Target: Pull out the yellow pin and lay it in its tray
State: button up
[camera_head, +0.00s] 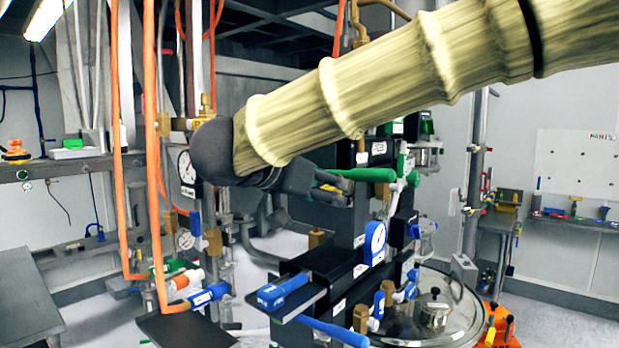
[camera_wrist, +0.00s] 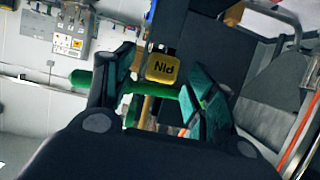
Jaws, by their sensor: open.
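The yellow pin shows in the wrist view as a yellow block (camera_wrist: 176,69) with upside-down "PIN" lettering, just beyond and between my fingers. My gripper (camera_wrist: 160,95) is open around that area, with dark green finger pads on either side. I cannot tell whether either pad touches the pin. In the head view my gripper (camera_head: 325,184) is beside the black sifter column, and the pin is mostly hidden there. Which surface is the pin's tray is not clear; a dark flat plate (camera_head: 187,330) lies low at the front left.
A green handle (camera_head: 368,174) is close to my gripper and crosses behind the fingers in the wrist view (camera_wrist: 95,79). A blue handle (camera_head: 283,291) lies on a black plate below. Orange hoses (camera_head: 152,130) hang at left. A glass-lidded vessel (camera_head: 425,305) stands lower right.

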jog(key=shift+w+d+f, duration=0.3)
jog(key=shift+w+f, duration=0.05)
jog(key=shift+w, duration=0.2)
jog(key=shift+s+r, duration=0.1)
jog(key=shift+s, duration=0.05)
jog(key=shift+c, duration=0.8)
jog(key=c, duration=1)
jog(key=shift+s+a+p, duration=0.9)
jog(key=shift+s+a, duration=0.2)
jog(key=shift+s, duration=0.25)
jog(key=shift+s+a+p, duration=0.45)
jog(key=shift+s+a, duration=0.4)
jog(key=shift+s, duration=0.3)
jog(key=shift+s+a+p, duration=0.45)
jog(key=shift+s+a, duration=0.35)
jog(key=shift+s, duration=0.35)
dwell(0.5)
jog(key=shift+s+a+p, duration=0.4)
jog(key=shift+s+a, duration=0.45)
jog(key=shift+s, duration=0.35)
jog(key=shift+s+a+p, duration=0.4)
jog(key=shift+s+a, duration=0.45)
jog(key=shift+s, duration=0.3)
